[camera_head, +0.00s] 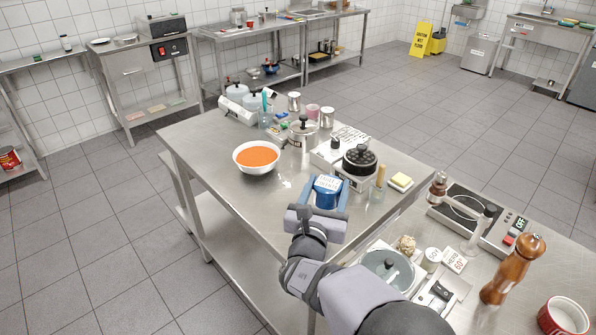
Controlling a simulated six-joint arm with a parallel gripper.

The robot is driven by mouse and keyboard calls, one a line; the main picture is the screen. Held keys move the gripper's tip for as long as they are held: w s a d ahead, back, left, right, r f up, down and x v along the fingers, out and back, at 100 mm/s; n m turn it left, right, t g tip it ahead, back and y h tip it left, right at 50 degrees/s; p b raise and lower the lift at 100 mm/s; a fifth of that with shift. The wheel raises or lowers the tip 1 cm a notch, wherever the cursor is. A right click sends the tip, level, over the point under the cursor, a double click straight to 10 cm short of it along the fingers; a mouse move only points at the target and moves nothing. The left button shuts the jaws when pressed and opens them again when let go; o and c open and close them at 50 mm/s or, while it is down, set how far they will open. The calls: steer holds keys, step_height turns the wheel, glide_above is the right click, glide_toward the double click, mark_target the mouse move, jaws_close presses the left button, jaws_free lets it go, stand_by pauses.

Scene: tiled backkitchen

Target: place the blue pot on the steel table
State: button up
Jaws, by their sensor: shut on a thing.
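The blue pot (326,199) is between the fingers of my gripper (327,192), with a white label on its upper part. My gripper is shut on it near the front right edge of the steel table (205,150). The pot's lower part is hidden by my gripper, so I cannot tell whether it touches the table top or is held above it.
A white bowl of orange soup (257,157) stands left of the pot. A steel pot (302,132) stands behind. The table's left part is bare.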

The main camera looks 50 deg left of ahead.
steer(key=shift+f+p, duration=1.15)
steer(key=shift+f, duration=3.5)
steer(key=shift+f+b, duration=0.25)
steer(key=shift+b, duration=0.05)
steer(key=o, duration=1.4)
steer(key=shift+s+d+r, duration=0.1)
steer(key=shift+r, duration=0.1)
steer(key=b+v, duration=0.2)
steer(key=v, duration=0.9)
steer(key=shift+s+d, duration=0.15)
steer(key=shift+s, duration=0.2)
